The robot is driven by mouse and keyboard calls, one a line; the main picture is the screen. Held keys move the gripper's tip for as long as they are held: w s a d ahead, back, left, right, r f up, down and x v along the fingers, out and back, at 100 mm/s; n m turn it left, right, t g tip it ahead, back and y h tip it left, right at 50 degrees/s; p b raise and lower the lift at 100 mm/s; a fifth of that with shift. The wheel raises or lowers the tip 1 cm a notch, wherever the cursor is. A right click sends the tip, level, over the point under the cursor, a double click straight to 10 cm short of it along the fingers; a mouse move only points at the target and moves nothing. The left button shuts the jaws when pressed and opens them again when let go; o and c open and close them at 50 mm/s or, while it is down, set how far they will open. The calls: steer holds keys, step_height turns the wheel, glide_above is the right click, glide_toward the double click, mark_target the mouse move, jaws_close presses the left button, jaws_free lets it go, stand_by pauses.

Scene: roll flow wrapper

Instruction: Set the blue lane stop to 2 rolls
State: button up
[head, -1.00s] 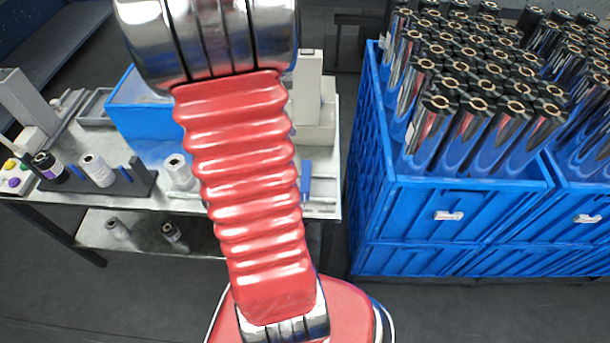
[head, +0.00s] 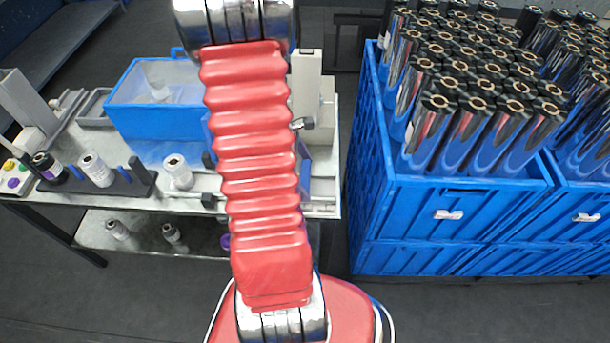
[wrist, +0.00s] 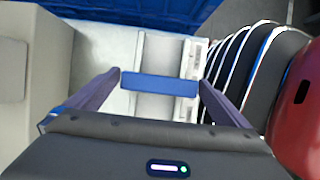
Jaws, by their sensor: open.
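In the wrist view, a blue bar that looks like the blue lane stop (wrist: 160,84) lies across a pale metal channel. My gripper (wrist: 160,77) is open, with one dark finger on each side of the bar. The fingertips look close to the bar's two ends; I cannot tell whether they touch it. A strip with marks (wrist: 191,62) runs along the channel's right side; I cannot read it.
A blue open bin (head: 150,123) stands on the table, with white rolls (head: 178,172) and a dark roll (head: 48,167) in front. A grey block (wrist: 48,75) rises left of the gripper. Blue crates (head: 450,235) of shiny rolls stand to the right.

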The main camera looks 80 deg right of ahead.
steer(key=shift+s+f, duration=0.1)
steer(key=shift+f, duration=0.2)
steer(key=c, duration=1.3)
